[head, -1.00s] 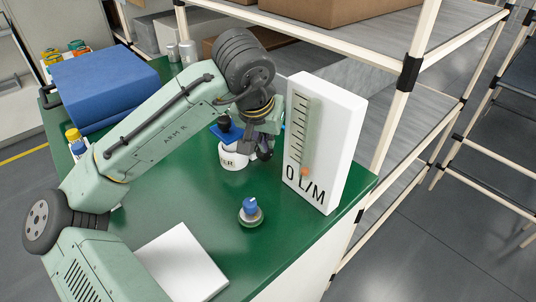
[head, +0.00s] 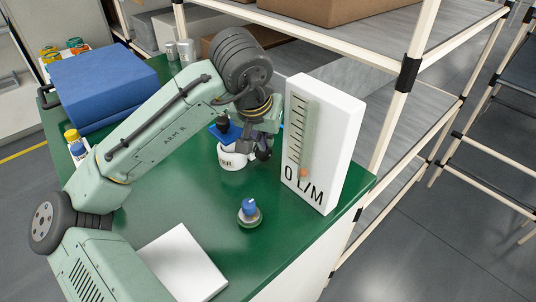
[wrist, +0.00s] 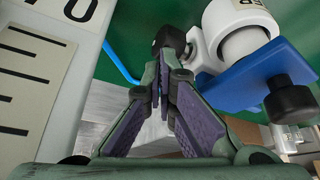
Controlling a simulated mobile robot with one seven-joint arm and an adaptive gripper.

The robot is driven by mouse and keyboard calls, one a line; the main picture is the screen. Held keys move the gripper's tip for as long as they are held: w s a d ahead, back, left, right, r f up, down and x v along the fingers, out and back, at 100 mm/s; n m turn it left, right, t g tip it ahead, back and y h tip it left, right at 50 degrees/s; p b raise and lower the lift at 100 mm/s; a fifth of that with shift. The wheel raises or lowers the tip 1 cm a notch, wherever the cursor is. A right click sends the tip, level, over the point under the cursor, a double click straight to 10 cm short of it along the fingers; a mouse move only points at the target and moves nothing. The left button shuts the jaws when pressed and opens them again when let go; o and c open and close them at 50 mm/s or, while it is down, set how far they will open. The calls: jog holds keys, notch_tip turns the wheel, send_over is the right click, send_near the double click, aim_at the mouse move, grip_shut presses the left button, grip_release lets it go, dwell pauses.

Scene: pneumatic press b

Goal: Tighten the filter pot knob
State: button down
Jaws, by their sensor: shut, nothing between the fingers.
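The filter pot (head: 232,157) is a white round pot on the green table, with black letters ending in "ER". A blue bracket (wrist: 245,77) is fixed to it, and it shows upside down in the wrist view. One black knob (head: 222,124) is on the blue bracket; it also shows in the wrist view (wrist: 290,103). Another black knob (wrist: 168,38) sits at the pot's side, just beyond my fingertips. My gripper (wrist: 163,85) is shut and empty, its tips close to that side knob; I cannot tell if they touch. In the head view my gripper (head: 264,150) is right of the pot.
A white flow gauge (head: 325,140) marked "0 L/M" stands close to the right of my gripper. A blue-topped round knob (head: 249,210) sits in front on the table. A white block (head: 182,265) and a blue box (head: 105,85) stand to the left. Shelving is behind.

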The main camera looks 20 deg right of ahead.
jog(key=shift+s+a, duration=0.2)
jog(key=shift+s, duration=0.15)
jog(key=shift+w+a+f+b, duration=0.15)
jog(key=shift+f+b, duration=0.15)
jog(key=shift+f, duration=0.15)
jog(key=shift+d, duration=0.55)
dwell(1.0)
jog(key=shift+w+d+r+p, duration=0.15)
jog(key=shift+r+p, duration=0.25)
jog(key=shift+p, duration=0.35)
jog(key=shift+s+a, duration=0.3)
jog(key=shift+a, duration=0.25)
jog(key=shift+w+a+f, duration=0.1)
jog(key=shift+a+f, duration=0.05)
jog(key=shift+f, duration=0.25)
